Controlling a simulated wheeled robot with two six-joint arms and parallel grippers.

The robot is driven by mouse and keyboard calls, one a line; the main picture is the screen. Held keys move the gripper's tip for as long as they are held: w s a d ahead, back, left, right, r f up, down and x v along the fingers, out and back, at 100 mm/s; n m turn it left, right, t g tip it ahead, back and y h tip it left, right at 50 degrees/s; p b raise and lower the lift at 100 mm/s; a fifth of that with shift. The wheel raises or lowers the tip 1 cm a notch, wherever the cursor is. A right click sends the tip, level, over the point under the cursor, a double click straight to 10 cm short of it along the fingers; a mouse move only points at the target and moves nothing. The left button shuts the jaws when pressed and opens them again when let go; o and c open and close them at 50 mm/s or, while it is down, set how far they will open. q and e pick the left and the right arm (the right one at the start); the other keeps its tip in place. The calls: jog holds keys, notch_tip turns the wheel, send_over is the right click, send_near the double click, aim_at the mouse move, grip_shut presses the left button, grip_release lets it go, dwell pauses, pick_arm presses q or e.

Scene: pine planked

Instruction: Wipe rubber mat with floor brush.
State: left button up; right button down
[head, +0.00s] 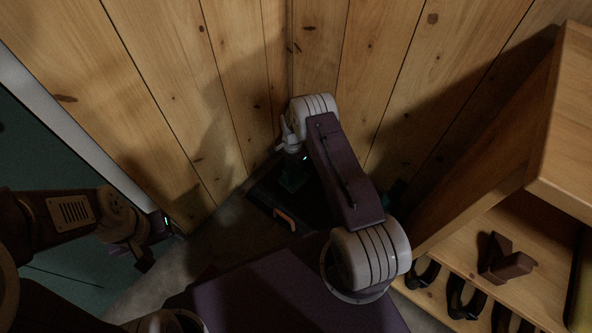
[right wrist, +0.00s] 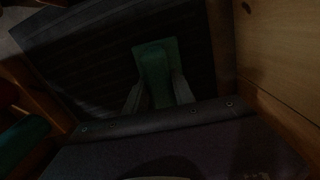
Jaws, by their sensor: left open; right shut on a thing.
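The dark rubber mat (head: 262,194) lies on the floor in the corner of the plank walls. In the right wrist view the ribbed mat (right wrist: 85,62) fills the upper left and middle. My right gripper (right wrist: 159,97) is shut on the green floor brush (right wrist: 156,65), which is over the mat. In the head view the brush (head: 292,179) shows below my right gripper (head: 294,163), partly hidden by my arm. Its underside is hidden, so I cannot tell whether it touches the mat. My left gripper (head: 164,246) is open and empty at the left, away from the mat.
Plank walls close in behind the mat. A wooden shelf unit (head: 478,205) with dark hooks stands at the right. A small orange item (head: 285,218) shows by the mat's front edge. A green object (right wrist: 22,137) is at the right wrist view's left edge.

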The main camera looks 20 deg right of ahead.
jog(key=shift+r, duration=0.15)
jog(key=s+p, duration=0.1)
jog(key=s+d+p, duration=0.1)
jog(key=p, duration=0.1)
jog(key=shift+s+r, duration=0.1)
jog(key=shift+s, duration=0.05)
jog(key=shift+s+d, duration=0.2)
jog(key=shift+s, duration=0.1)
jog(key=shift+s+d+f, duration=0.1)
jog(key=shift+f, duration=0.2)
jog(key=s+p, duration=0.1)
jog(key=s+d+p, duration=0.1)
jog(key=s+p, duration=0.1)
jog(key=shift+s+d, duration=0.1)
jog(key=shift+d, duration=0.2)
jog(key=s+d+p, duration=0.3)
jog(key=s, duration=0.3)
jog(key=shift+p, duration=0.4)
